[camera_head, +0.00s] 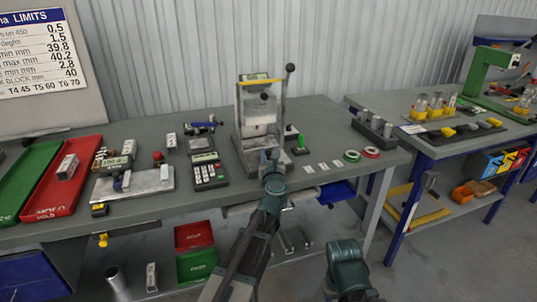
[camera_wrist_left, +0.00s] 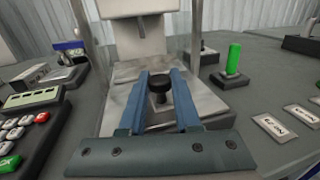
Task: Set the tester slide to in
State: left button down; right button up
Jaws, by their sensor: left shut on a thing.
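The tester (camera_head: 259,115) is a grey upright frame with a black-knobbed lever on its right side, standing on the table. In the left wrist view its slide (camera_wrist_left: 190,100) is a grey metal plate low at the front of the tester, with a black knob (camera_wrist_left: 160,87) on a short stem. My left gripper (camera_head: 270,157) is at the tester's front base. In the left wrist view its blue fingers (camera_wrist_left: 160,80) are on both sides of the knob, shut on it. In the head view the gripper hides the knob. My right gripper is not visible.
A keypad box (camera_head: 208,171) stands close left of the tester. A green-handled part (camera_head: 300,145) stands close right. Small label plates (camera_head: 322,166) and tape rings (camera_head: 352,156) lie farther right. A red tray (camera_head: 68,178) is at the left.

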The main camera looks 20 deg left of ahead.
pick_arm(q)
jog(key=shift+w, duration=0.1)
dwell(0.8)
jog(key=x, duration=0.3)
jog(key=shift+a, duration=0.45)
jog(key=shift+r, duration=0.1)
jog(key=c, duration=0.6)
grip_release()
jog(key=v, duration=1.3)
jog(key=shift+s+d, duration=0.15)
jog(key=shift+s, duration=0.25)
